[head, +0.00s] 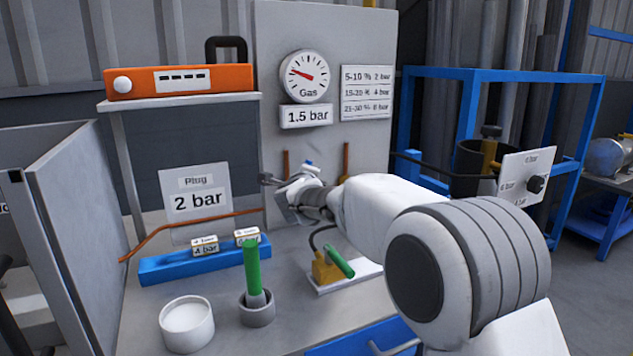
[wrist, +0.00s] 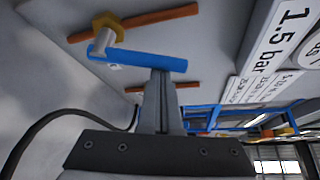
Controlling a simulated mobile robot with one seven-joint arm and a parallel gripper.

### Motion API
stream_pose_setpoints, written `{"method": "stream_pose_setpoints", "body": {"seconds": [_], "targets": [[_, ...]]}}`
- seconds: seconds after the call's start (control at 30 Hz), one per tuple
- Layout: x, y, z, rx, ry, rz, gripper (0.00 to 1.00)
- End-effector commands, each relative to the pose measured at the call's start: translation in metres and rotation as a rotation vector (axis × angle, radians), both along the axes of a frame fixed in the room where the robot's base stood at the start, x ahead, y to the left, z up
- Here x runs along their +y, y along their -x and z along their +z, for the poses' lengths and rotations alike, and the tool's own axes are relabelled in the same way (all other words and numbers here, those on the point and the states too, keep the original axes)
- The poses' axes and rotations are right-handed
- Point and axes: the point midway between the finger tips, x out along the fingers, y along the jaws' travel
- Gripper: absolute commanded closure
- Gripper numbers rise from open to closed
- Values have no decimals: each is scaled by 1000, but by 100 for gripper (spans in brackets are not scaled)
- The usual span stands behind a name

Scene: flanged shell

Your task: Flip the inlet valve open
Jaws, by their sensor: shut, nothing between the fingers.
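The inlet valve's blue lever (wrist: 140,60) shows in the wrist view, with a yellow-and-grey pivot (wrist: 105,30) at its left end. In the head view my gripper (head: 266,179) is in front of the grey panel.
The gas gauge (head: 304,76) and a 1.5 bar sign (head: 306,115) are on the panel above. Copper pipes (head: 346,160) rise there. On the bench are a blue block (head: 200,260), a white cup (head: 187,322), and a yellow fixture with a green handle (head: 340,261).

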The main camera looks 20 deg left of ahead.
Motion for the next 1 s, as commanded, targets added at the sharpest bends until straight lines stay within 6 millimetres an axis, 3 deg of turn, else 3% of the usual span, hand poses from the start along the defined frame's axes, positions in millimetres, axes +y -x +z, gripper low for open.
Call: {"method": "stream_pose_setpoints", "body": {"seconds": [0.2, 1.0], "targets": [[9, 9, 5, -96, 85, 3, 100], [18, 21, 8, -98, 87, 2, 100]]}}
